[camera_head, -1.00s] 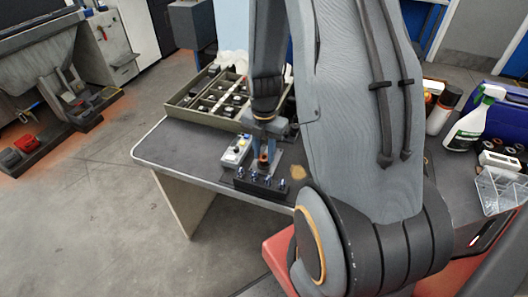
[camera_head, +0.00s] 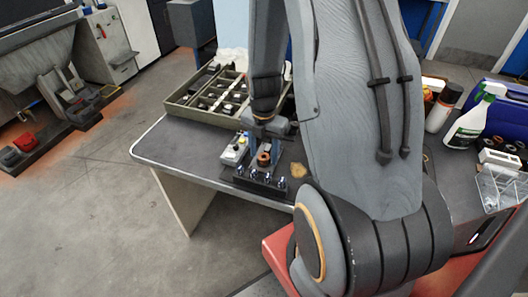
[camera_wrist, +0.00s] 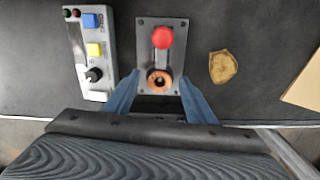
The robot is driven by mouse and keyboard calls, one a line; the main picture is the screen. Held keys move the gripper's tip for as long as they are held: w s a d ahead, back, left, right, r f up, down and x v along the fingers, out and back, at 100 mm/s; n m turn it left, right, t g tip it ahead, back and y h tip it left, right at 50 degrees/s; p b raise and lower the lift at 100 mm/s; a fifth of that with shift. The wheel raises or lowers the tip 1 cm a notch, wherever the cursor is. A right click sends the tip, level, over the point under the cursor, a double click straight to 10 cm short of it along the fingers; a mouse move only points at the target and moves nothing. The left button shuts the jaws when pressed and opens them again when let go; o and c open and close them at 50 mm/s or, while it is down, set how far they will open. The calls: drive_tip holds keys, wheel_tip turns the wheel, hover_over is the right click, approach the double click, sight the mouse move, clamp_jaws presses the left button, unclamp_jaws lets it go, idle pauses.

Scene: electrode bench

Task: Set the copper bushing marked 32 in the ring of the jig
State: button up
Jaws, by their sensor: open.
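The jig (camera_wrist: 145,32) is a dark plate on the bench with a red ball knob (camera_wrist: 162,37). A copper bushing (camera_wrist: 159,79) stands at the ring end of the jig, its dark bore facing up. It looks set in the ring, but how deep it sits I cannot tell. It shows orange in the head view (camera_head: 264,158). No number is readable on it. My gripper (camera_wrist: 160,82) is open, its blue-grey fingers apart on either side of the bushing, with visible gaps. In the head view my gripper (camera_head: 266,148) is above the jig.
A control box (camera_wrist: 97,60) with buttons and a knob stands left of the jig. A black block (camera_head: 260,181) with several bright pins is at the bench front. A compartment tray (camera_head: 180,108) holds parts behind. A tan patch (camera_wrist: 222,67) lies to the right.

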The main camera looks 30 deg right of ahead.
wheel_tip(320, 180, up, 8)
drive_tip(key=b, duration=0.1)
idle(0.5)
wheel_tip(320, 180, up, 5)
drive_tip(key=p, duration=0.4)
drive_tip(key=shift+f+p, duration=0.1)
drive_tip(key=shift+p, duration=0.2)
idle(0.5)
